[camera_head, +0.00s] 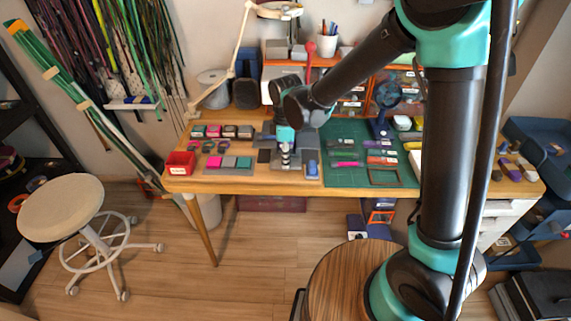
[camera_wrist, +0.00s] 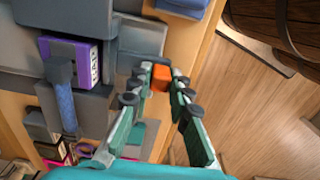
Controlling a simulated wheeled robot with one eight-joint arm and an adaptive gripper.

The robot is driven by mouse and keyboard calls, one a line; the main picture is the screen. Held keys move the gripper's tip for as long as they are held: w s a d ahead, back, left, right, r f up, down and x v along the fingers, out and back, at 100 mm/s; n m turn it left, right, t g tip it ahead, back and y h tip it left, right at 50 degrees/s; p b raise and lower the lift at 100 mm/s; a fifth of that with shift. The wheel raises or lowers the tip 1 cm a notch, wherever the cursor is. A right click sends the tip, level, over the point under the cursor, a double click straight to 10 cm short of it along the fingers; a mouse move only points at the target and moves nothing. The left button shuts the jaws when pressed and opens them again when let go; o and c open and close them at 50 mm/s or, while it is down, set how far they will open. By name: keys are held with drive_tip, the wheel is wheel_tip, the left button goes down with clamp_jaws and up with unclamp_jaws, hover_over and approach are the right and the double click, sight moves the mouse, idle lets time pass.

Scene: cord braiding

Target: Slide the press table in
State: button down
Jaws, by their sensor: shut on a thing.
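My gripper (camera_wrist: 161,82) is shut on a small orange block (camera_wrist: 161,77) at the edge of the grey press in the wrist view. The grey press table (camera_wrist: 140,38) shows as a flat plate behind the fingertips, beside the press body (camera_wrist: 75,25). A purple-and-white labelled block (camera_wrist: 86,62) sits against the press. In the head view my gripper (camera_head: 285,163) points down at the front middle of the wooden desk (camera_head: 235,188). There my arm and gripper hide much of the press, and the orange block cannot be made out.
A green cutting mat (camera_head: 345,172) with small items lies right of my gripper. A blue object (camera_head: 312,168) stands close on its right. Coloured blocks and a red bin (camera_head: 180,163) are on the left. A round stool (camera_head: 62,208) stands on the open floor.

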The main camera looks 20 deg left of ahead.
drive_tip(key=w, duration=0.3)
drive_tip(key=w+a, duration=0.1)
drive_tip(key=w, duration=0.2)
drive_tip(key=shift+a, duration=0.2)
drive_tip(key=shift+s, duration=0.1)
drive_tip(key=c, duration=1.4)
unclamp_jaws()
wheel_tip(320, 180, up, 12)
